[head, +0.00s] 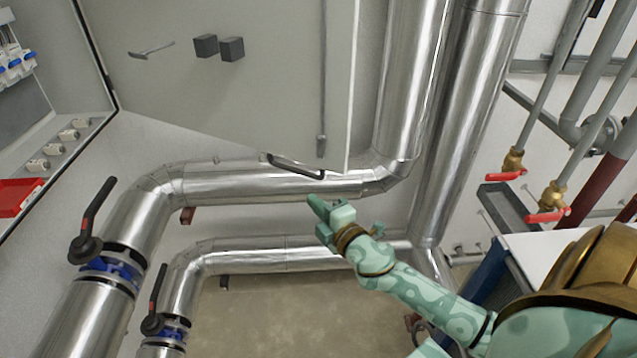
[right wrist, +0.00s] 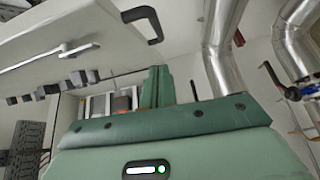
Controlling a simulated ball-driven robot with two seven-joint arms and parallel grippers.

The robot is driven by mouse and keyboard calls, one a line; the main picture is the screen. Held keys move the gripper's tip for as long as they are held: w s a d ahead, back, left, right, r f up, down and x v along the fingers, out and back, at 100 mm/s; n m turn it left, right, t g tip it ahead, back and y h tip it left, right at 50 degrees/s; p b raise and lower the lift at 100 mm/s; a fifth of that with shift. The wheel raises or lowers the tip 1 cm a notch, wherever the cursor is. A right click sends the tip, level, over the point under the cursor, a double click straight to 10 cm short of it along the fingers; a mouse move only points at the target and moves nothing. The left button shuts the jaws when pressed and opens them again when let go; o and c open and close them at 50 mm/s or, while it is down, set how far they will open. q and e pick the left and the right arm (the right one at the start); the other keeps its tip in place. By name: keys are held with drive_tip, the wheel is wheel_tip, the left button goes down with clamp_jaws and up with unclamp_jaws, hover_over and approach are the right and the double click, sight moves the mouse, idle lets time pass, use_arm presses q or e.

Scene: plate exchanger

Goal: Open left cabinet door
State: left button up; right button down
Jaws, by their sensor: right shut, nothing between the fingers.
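The grey cabinet door (head: 240,110) stands swung out from the cabinet at the upper left of the head view. Its dark handle (head: 296,167) shows at the lower edge, near the free corner. The door (right wrist: 60,50) and handle (right wrist: 147,24) also show at the top of the right wrist view. My right gripper (head: 322,210) is shut and empty, just below and right of the handle in the head view and apart from it. Its closed fingers (right wrist: 157,88) show in the right wrist view, pointing toward the cabinet interior (right wrist: 110,104). My left gripper is out of view.
Silver pipes (head: 270,182) run behind the door and gripper. Black-levered valves (head: 87,243) stand at lower left. Red-handled taps (head: 546,216) and a white-topped table (head: 560,254) are at right. The open cabinet's inside shows a red part (head: 17,196) at far left.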

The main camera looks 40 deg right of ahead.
sight(307, 176)
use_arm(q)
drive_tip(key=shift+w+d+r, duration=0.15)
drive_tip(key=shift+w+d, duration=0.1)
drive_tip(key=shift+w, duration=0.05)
use_arm(e)
drive_tip(key=w+d, duration=0.4)
drive_tip(key=w, duration=0.1)
drive_tip(key=shift+f, duration=0.15)
